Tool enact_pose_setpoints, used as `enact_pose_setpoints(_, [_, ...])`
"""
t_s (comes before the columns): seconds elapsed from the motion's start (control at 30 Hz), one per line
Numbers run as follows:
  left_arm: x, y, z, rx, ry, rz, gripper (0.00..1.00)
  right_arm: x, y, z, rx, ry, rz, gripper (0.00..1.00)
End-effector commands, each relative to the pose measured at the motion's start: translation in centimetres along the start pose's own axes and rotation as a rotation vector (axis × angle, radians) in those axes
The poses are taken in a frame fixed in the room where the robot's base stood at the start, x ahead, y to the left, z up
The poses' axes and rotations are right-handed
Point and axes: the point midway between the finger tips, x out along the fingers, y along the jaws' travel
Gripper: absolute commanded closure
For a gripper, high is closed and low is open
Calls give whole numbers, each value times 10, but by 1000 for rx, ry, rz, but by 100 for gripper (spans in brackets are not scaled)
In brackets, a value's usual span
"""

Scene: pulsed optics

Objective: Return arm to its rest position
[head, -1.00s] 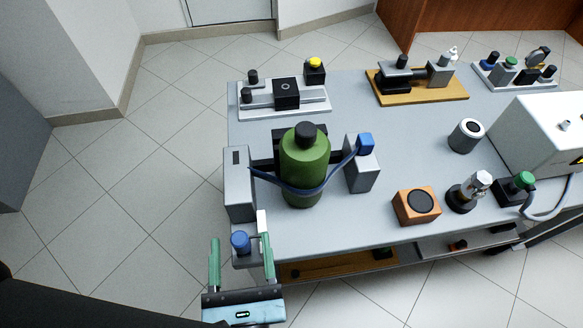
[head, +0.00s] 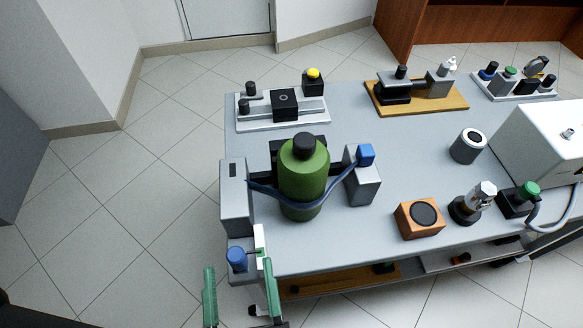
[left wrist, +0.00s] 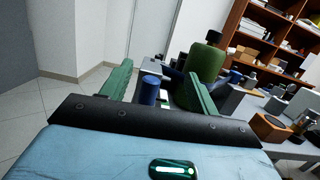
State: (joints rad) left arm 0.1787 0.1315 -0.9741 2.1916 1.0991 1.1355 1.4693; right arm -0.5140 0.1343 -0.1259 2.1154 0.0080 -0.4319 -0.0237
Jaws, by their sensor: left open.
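My left gripper (head: 238,288) is at the lower left of the head view, by the near left corner of the table. Its two green fingers are apart, and nothing is between them. In the left wrist view the open fingers (left wrist: 158,88) frame a blue knob (left wrist: 149,90) that stands beyond them. The same blue knob (head: 237,258) shows in the head view just past the fingertips, on a grey block beside the table corner. A green bottle (head: 303,178) with a black cap stands upright with a dark blue strap around its front. My right gripper is not in view.
The grey table (head: 350,110) carries an orange box (head: 419,218), a dark cylinder (head: 468,146), a white instrument (head: 545,140) and several optics mounts at the back. A grey post (head: 236,195) stands near the gripper. The tiled floor at left is clear.

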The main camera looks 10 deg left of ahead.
Motion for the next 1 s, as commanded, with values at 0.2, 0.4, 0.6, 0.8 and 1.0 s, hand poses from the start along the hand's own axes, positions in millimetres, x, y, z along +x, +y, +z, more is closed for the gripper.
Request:
enact_pose_setpoints(0.2, [-40,8,-23,23,187,-10,39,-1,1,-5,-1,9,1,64])
enact_pose_setpoints(0.4, [-11,7,-28,22,187,-13,39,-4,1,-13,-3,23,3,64])
enact_pose_setpoints(0.6, [13,6,-34,24,190,-15,39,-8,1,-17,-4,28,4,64])
enact_pose_setpoints(0.8, [24,6,-38,28,190,-16,39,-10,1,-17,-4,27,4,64])
enact_pose_setpoints(1.0, [26,7,-38,32,187,-16,39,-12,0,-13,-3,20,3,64])
